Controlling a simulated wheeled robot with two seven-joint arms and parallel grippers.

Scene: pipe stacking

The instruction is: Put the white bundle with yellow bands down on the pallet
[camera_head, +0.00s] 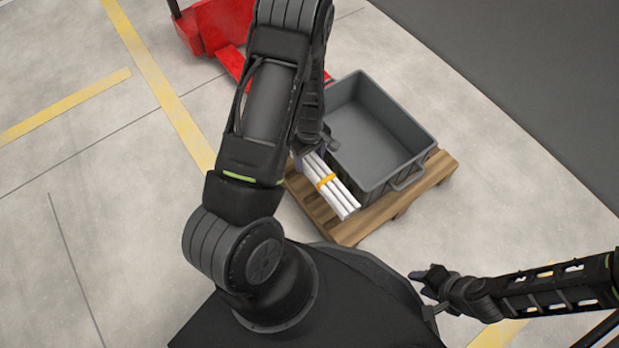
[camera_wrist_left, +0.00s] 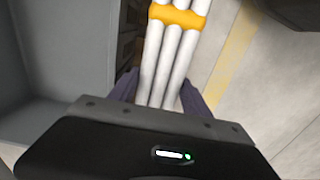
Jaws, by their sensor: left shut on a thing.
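The white bundle (camera_head: 341,197) is several white pipes with a yellow-orange band around them; only one band shows. My left gripper (camera_head: 312,156) is shut on it, partly hidden by my left arm. The wrist view shows the left fingers (camera_wrist_left: 160,84) on both sides of the pipes. The bundle appears over the near-left part of the wooden pallet (camera_head: 347,231), beside the grey crate; I cannot tell whether it touches the pallet. My right gripper (camera_head: 424,291) is away at the lower right, empty, its fingers apart.
The open grey crate (camera_head: 388,178) stands on the pallet, to the right of the bundle, and looks empty. Its wall fills the left of the wrist view (camera_wrist_left: 62,55). A red pallet truck (camera_head: 215,28) is behind my left arm. The floor to the left is clear.

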